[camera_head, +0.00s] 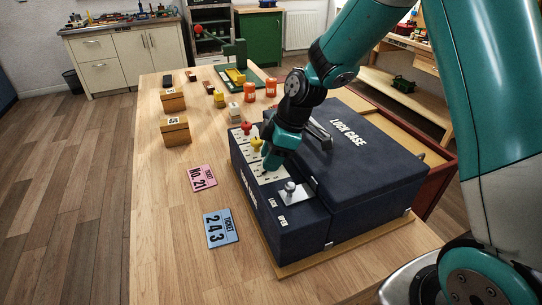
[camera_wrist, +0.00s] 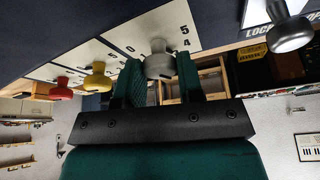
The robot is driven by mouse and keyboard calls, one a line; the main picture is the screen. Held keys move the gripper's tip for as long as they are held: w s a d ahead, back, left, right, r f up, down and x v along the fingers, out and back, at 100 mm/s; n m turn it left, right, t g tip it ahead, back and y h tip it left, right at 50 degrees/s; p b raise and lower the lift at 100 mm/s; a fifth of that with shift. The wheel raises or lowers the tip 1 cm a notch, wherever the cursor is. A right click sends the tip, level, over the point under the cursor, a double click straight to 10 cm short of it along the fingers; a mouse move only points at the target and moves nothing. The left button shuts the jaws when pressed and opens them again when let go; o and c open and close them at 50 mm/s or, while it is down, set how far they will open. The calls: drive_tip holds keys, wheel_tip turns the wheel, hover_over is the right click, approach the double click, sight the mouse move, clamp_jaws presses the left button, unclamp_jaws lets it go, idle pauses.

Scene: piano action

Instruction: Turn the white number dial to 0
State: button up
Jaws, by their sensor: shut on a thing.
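The white number dial (camera_wrist: 160,64) sits on a white number plate, with the digits 0, 4 and 5 visible around it in the wrist view. My gripper (camera_wrist: 160,78) has one green finger on each side of the dial and is shut on it. Which digit the dial points to cannot be told. In the head view my gripper (camera_head: 269,166) reaches down onto the panel of the dark lock case (camera_head: 365,165) and hides the white dial. A yellow dial (camera_head: 256,144) and a red dial (camera_head: 246,128) stand beside it.
A metal latch knob (camera_head: 290,187) stands near the LOCK and OPEN marks. A pink ticket (camera_head: 202,178) reading No.21 and a blue ticket (camera_head: 218,228) reading 243 lie on the table (camera_head: 165,240). Wooden boxes (camera_head: 175,131) stand farther back. The table's left front is clear.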

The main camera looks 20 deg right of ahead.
drive_tip(key=shift+m, duration=0.3)
drive_tip(key=m+t+b, duration=0.1)
drive_tip(key=m, duration=0.1)
drive_tip(key=shift+m, duration=0.4)
drive_tip(key=m, duration=0.1)
drive_tip(key=m+t+h, duration=0.1)
drive_tip(key=m, duration=0.1)
drive_tip(key=shift+s+a+m+b, duration=0.15)
drive_tip(key=shift+m+b, duration=0.15)
drive_tip(key=m+t+h, duration=0.1)
drive_tip(key=m, duration=0.2)
drive_tip(key=shift+m+h, duration=0.3)
drive_tip(key=m+h, duration=0.1)
drive_tip(key=m, duration=0.2)
drive_tip(key=shift+a+m, duration=0.15)
drive_tip(key=shift+m, duration=0.15)
drive_tip(key=m+h, duration=0.2)
drive_tip(key=m, duration=0.2)
drive_tip(key=shift+a+m, duration=0.1)
drive_tip(key=shift+m, duration=0.2)
drive_tip(key=m+h, duration=0.1)
drive_tip(key=m, duration=0.1)
drive_tip(key=m+g+h, duration=0.1)
drive_tip(key=m, duration=0.2)
drive_tip(key=shift+a, duration=0.1)
